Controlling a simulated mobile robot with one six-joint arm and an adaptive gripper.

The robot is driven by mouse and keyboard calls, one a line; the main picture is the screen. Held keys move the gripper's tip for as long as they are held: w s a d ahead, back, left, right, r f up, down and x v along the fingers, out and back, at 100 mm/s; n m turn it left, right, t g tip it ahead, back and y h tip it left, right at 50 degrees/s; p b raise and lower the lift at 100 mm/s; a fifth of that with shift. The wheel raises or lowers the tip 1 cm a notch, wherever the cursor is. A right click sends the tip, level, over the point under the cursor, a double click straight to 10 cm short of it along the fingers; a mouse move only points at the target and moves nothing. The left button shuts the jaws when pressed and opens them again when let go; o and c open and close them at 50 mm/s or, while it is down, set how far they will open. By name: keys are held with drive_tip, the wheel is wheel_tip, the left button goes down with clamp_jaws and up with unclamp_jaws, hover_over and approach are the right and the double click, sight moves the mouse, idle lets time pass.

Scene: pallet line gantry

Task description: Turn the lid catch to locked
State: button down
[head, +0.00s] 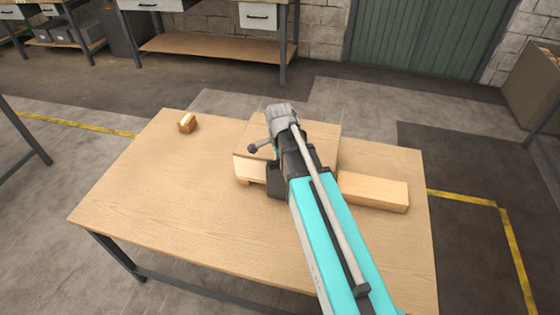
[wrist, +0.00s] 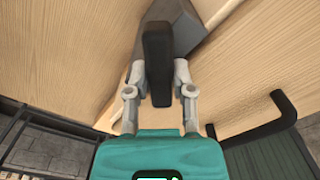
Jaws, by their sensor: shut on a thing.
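In the wrist view the lid catch (wrist: 157,45) is a black, rounded lever standing lengthwise up the picture, with a dark grey part (wrist: 182,28) behind it. My gripper (wrist: 158,76) has one grey finger on each side of the lever and is shut on it. In the head view a low wooden box (head: 258,130) with a flat lid stands on the table; my arm crosses over it and hides the catch and my fingertips. No locked or unlocked marking shows.
A black bent bar handle (wrist: 277,112) is right of my gripper in the wrist view. The table's left part is mostly clear.

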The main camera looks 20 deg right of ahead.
drive_tip(key=shift+n, duration=0.4)
drive_tip(key=n, duration=0.9)
idle(0.4)
idle(0.5)
drive_tip(key=shift+c, duration=2.4)
unclamp_jaws()
